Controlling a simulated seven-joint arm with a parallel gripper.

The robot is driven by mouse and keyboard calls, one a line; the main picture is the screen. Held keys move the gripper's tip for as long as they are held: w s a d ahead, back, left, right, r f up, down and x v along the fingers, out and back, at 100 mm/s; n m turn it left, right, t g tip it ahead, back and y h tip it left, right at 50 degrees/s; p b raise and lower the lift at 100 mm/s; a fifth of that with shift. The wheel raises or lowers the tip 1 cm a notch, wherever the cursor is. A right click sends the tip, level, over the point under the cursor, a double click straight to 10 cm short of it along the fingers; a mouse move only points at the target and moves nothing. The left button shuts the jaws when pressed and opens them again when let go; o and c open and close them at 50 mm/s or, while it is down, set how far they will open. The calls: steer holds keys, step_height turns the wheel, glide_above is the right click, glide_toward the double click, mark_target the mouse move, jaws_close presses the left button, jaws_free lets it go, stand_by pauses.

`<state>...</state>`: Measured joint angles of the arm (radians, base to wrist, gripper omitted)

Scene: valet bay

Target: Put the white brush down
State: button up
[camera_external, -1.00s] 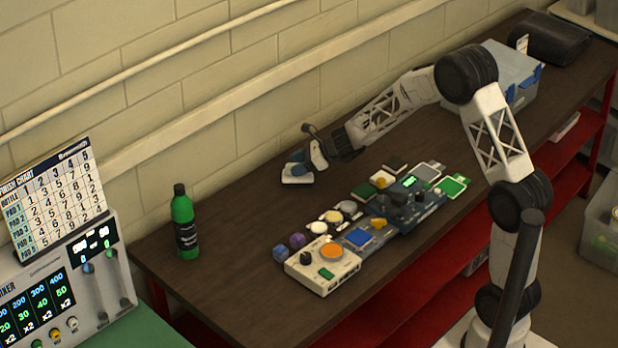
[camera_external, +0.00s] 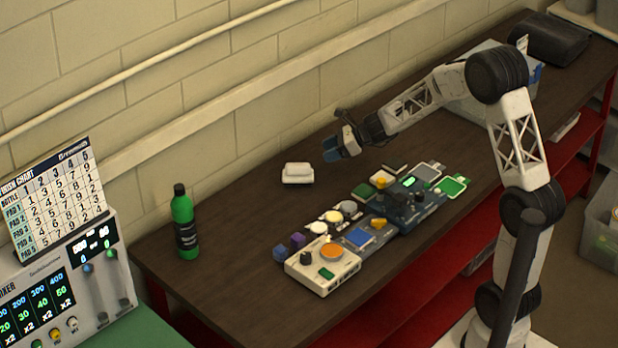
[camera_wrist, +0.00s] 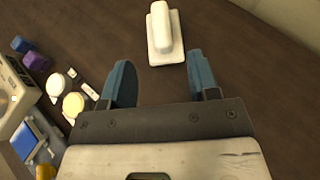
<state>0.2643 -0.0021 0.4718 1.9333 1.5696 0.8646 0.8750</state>
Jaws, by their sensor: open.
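The white brush (camera_external: 298,173) lies on the dark bench top, near the wall side, with its handle block facing up. In the wrist view the brush (camera_wrist: 163,36) is beyond my fingertips, apart from both of them. My gripper (camera_external: 340,152) is above the bench, to the right of the brush in the external view. In the wrist view my gripper (camera_wrist: 160,75) has its two blue fingers spread wide, with only bare bench between them.
A green bottle (camera_external: 185,222) stands left of the brush. A cream device with an orange dial (camera_external: 322,265), purple and blue cubes, round pads and a dark blue device (camera_external: 402,205) fill the bench's front middle. Bare bench surrounds the brush. The wall is close behind.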

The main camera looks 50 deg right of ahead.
steer(key=shift+s+d+r, duration=0.2)
stand_by(0.6)
steer(key=s+a+r+n+g+h, duration=0.1)
steer(key=s+a+r+n+g, duration=0.2)
steer(key=s, duration=0.4)
steer(key=s+a+r+n, duration=0.3)
steer(key=s+n, duration=0.3)
steer(key=s, duration=0.1)
steer(key=s+a+r+n+g+h, duration=0.1)
steer(key=s+a+r+n+g, duration=0.2)
steer(key=s, duration=0.4)
steer(key=s+d+r+n+h, duration=0.1)
steer(key=s+n+h, duration=0.2)
steer(key=s+n, duration=0.4)
steer(key=s+d+n+h, duration=0.2)
steer(key=s+n, duration=0.5)
steer(key=s, duration=0.9)
steer(key=shift+r+n+h, duration=0.4)
steer(key=shift+h, duration=0.5)
